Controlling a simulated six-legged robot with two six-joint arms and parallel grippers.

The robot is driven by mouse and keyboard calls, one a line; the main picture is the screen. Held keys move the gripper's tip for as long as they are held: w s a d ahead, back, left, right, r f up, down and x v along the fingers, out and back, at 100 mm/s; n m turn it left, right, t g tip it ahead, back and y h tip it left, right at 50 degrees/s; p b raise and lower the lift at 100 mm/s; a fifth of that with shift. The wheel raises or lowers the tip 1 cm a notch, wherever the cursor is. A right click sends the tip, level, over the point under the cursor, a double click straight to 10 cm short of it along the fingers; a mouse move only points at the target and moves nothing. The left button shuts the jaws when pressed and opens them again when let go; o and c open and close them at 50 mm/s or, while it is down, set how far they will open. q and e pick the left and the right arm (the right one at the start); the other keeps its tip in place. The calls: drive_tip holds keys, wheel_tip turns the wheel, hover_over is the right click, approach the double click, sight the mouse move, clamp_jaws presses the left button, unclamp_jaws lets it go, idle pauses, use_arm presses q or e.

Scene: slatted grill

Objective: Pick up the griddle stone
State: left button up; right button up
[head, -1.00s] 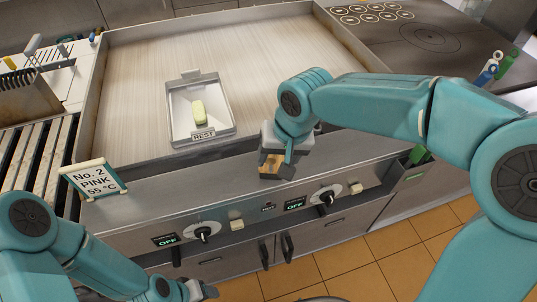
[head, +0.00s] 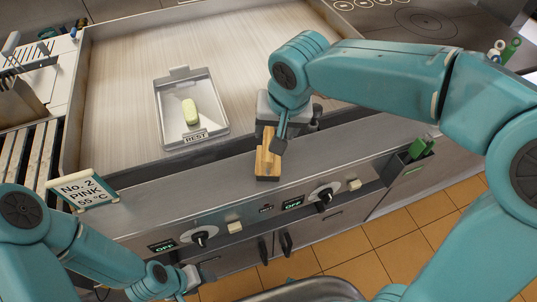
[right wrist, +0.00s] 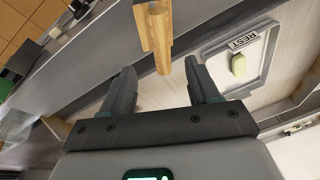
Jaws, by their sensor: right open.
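A steel tray (head: 217,115) marked REST, holding a pale green piece (head: 190,112), sits on the flat plate. A sign (head: 84,190) reading "No. 2 PINK 55 °C" stands at the left of the ledge. Knobs (head: 325,194) line the front panel. The plate behind is largely bare.

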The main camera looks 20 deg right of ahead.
sight(270, 140)
drive_tip(key=x, duration=0.5)
drive_tip(key=shift+s+a, duration=0.15)
drive_tip(key=shift+a, duration=0.15)
drive_tip(key=shift+d+f+p, duration=0.2)
drive_tip(key=shift+f+p, duration=0.1)
drive_tip(key=shift+f, duration=0.3)
drive_tip(key=x, duration=0.3)
drive_tip(key=p+x, duration=0.1)
drive_tip(key=shift+w+a+f, duration=0.1)
drive_tip(key=shift+w+f, duration=0.2)
drive_tip(key=shift+w, duration=0.05)
drive_tip(key=shift+f, duration=0.15)
drive_tip(key=shift+s, duration=0.1)
drive_tip(key=c, duration=0.5)
clamp_jaws()
